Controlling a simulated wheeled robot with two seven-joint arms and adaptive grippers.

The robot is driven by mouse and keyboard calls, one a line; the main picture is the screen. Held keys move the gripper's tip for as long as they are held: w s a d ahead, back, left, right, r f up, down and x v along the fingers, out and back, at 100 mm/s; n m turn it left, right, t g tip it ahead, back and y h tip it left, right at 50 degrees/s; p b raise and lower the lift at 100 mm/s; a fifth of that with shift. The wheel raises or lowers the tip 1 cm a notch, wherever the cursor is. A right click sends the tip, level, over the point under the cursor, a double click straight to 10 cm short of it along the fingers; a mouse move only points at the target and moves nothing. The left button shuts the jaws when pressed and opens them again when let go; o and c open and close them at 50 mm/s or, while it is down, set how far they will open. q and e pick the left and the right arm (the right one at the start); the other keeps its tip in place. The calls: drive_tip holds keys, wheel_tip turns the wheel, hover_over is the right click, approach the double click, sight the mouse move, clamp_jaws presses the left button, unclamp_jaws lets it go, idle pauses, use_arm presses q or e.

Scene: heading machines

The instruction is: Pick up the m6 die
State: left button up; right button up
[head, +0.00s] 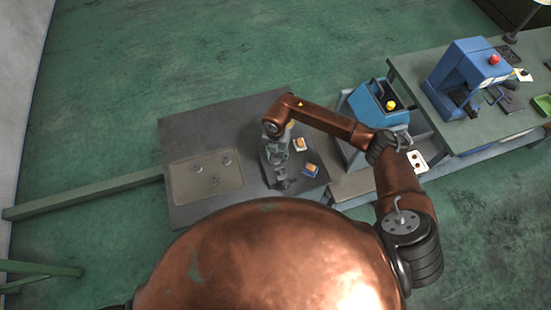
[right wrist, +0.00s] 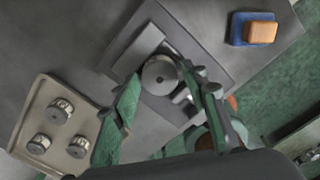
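Three small round metal dies (head: 214,181) sit on a beige tray (head: 180,193) on the dark table; they also show in the right wrist view (right wrist: 60,110). Another round metal piece (right wrist: 160,76) with a central hole sits on a dark grey fixture (right wrist: 187,38). I cannot read any size marking, so I cannot tell which is the m6 die. My right gripper (head: 280,170) is above the fixture. In the right wrist view its green fingers (right wrist: 163,82) are apart, on either side of the round piece, and contact cannot be told. My left gripper is out of view.
A blue machine (head: 376,103) stands beside the table. Another blue machine (head: 466,75) stands further right. A green rail (head: 85,193) meets the table's left side.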

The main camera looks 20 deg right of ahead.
drive_tip(key=shift+r, duration=0.1)
clamp_jaws()
idle(0.4)
